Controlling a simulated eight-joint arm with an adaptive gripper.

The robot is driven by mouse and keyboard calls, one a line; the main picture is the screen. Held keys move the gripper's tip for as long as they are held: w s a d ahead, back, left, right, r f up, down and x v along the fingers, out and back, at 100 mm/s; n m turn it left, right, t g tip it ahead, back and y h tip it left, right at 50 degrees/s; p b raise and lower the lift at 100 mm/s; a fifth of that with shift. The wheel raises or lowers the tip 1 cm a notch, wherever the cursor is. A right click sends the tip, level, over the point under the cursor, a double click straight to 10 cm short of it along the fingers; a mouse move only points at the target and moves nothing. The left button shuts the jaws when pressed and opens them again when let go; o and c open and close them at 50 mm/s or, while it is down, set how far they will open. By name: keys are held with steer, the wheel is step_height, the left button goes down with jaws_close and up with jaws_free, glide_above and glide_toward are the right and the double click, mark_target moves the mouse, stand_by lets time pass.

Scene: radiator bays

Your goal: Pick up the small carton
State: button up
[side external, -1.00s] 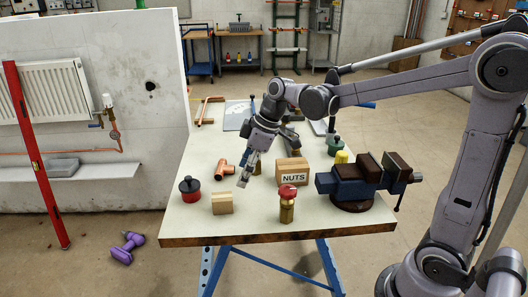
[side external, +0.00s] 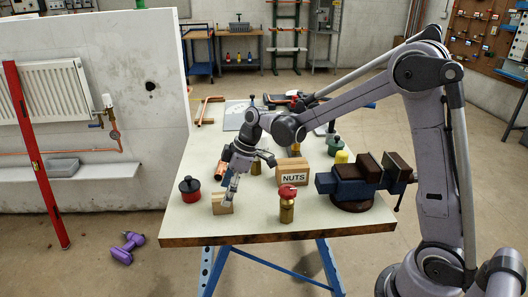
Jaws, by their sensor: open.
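The small carton (side external: 291,173) is a brown box marked NUTS, standing on the workbench right of the middle. My gripper (side external: 230,194) is open and points down at the front left of the bench.
A brass valve with a red cap (side external: 287,205) stands in front of the carton. A blue vise (side external: 350,185) and a yellow-topped item (side external: 341,157) are to its right. A red-and-black pot (side external: 189,190) and a copper fitting (side external: 221,168) lie left.

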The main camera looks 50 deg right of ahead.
mark_target(222, 196)
steer(key=shift+w+x, duration=0.1)
steer(key=shift+x, duration=0.85)
steer(key=shift+w+x, duration=0.15)
steer(key=shift+x, duration=0.8)
steer(key=c, duration=1.3)
steer(key=shift+r, duration=0.1)
